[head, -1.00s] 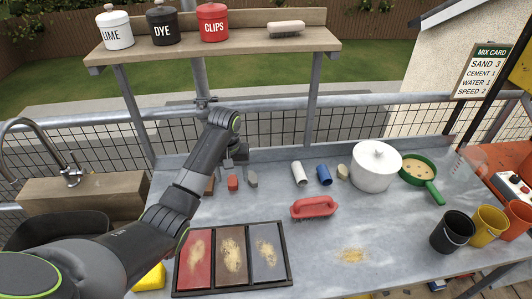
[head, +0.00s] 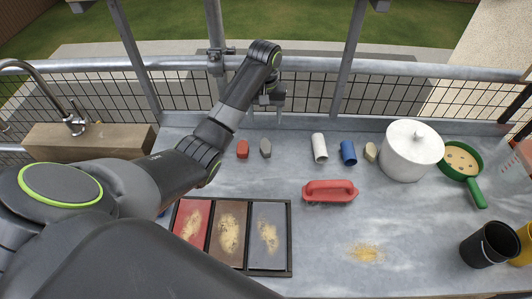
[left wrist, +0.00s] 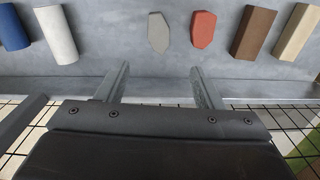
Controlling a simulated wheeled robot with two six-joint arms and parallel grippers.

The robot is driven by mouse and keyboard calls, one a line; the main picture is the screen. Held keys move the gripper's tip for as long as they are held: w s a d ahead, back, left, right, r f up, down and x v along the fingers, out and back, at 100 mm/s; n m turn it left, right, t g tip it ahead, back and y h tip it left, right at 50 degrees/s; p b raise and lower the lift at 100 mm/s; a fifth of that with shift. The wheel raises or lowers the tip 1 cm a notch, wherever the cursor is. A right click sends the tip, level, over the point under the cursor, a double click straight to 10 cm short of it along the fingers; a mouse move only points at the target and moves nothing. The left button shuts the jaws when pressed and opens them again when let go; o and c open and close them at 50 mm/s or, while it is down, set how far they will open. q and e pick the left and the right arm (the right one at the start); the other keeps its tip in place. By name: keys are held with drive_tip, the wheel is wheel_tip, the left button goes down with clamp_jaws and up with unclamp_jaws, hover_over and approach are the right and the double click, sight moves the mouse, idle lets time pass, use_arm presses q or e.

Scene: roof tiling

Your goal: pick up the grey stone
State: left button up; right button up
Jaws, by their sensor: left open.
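The grey stone (head: 265,148) is a small pointed block lying on the metal worktop near its back edge. My left gripper (head: 268,104) is at the back of the worktop, above and behind the stone. In the left wrist view my left gripper (left wrist: 160,72) is open, with nothing between its fingers. A red stone (head: 243,149) of similar shape lies just left of the grey one. My right gripper does not show.
A red brush (head: 330,191) lies in front. A three-part tray (head: 290,240) sits nearer me. A wire-mesh railing (head: 180,95) runs behind.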

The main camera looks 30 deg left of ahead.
sight(266, 144)
use_arm(q)
wheel_tip(266, 144, down, 3)
drive_tip(key=shift+r+b, duration=0.2)
drive_tip(key=shift+b, duration=0.7)
wheel_tip(266, 144, down, 3)
drive_tip(key=shift+f+p, duration=0.2)
drive_tip(key=shift+p, duration=0.25)
drive_tip(key=f, duration=0.4)
drive_tip(key=shift+s+d+f+p, duration=0.3)
drive_tip(key=shift+p, duration=0.1)
drive_tip(key=shift+f, duration=0.65)
drive_tip(key=c, duration=1.1)
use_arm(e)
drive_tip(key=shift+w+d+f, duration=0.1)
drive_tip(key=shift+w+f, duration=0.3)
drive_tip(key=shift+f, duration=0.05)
